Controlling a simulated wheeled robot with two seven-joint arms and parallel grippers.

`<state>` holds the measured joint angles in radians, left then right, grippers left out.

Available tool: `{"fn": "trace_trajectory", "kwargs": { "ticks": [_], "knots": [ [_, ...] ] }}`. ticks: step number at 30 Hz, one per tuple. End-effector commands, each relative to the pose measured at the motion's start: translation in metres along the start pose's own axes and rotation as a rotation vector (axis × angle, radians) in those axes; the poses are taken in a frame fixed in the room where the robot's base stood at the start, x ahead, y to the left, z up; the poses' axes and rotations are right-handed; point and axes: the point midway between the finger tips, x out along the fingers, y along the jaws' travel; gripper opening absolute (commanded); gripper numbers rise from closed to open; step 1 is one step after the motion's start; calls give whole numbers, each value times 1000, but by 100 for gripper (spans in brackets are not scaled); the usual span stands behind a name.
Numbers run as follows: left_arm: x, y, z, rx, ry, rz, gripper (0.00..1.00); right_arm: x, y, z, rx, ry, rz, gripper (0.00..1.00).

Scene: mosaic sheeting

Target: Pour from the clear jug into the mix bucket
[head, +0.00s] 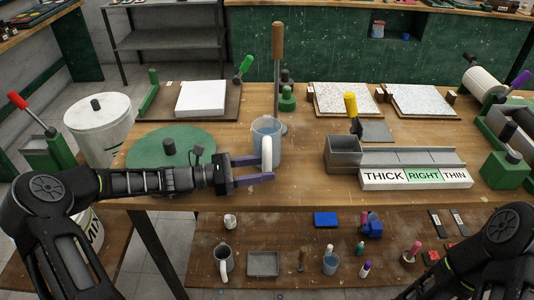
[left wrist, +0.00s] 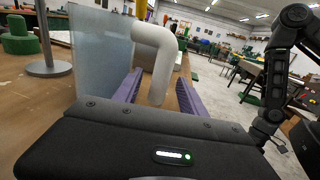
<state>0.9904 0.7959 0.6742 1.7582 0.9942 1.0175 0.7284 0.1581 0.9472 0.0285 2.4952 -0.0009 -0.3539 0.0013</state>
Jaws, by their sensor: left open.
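The clear jug (head: 273,134) stands upright on the workbench, a bluish see-through vessel with a thick white handle (head: 266,155) facing me. My left gripper (head: 260,169) is open at the handle, its purple fingers reaching toward it. In the left wrist view the jug (left wrist: 105,60) is at the left, and its handle (left wrist: 159,70) hangs between the two open fingers with gaps visible. A white bucket with lettering that may read MIX (head: 96,232) is low at the left, partly hidden behind my left arm. My right gripper is out of view; only its arm shows.
A wooden-handled rod (head: 278,70) on a stand rises just behind the jug. A green disc (head: 170,147) lies left of it. A grey box (head: 343,153) and a THICK/RIGHT/THIN board (head: 415,179) are at the right. A lidded white drum (head: 98,122) stands left of the bench.

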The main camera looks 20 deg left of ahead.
Motion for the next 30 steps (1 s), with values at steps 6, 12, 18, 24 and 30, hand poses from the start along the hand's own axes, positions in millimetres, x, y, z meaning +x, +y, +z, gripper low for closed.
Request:
{"fn": "trace_trajectory", "kwargs": {
  "ticks": [6,12,18,24,30],
  "knots": [
    [36,0,2,0,-1,-2,49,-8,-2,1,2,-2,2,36],
    [45,0,0,1,1,1,49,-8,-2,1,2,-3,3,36],
    [45,0,0,1,0,1,49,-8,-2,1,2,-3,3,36],
    [45,0,0,1,0,1,49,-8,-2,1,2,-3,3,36],
    [45,0,0,1,0,1,42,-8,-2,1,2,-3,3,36]
  ]
}}
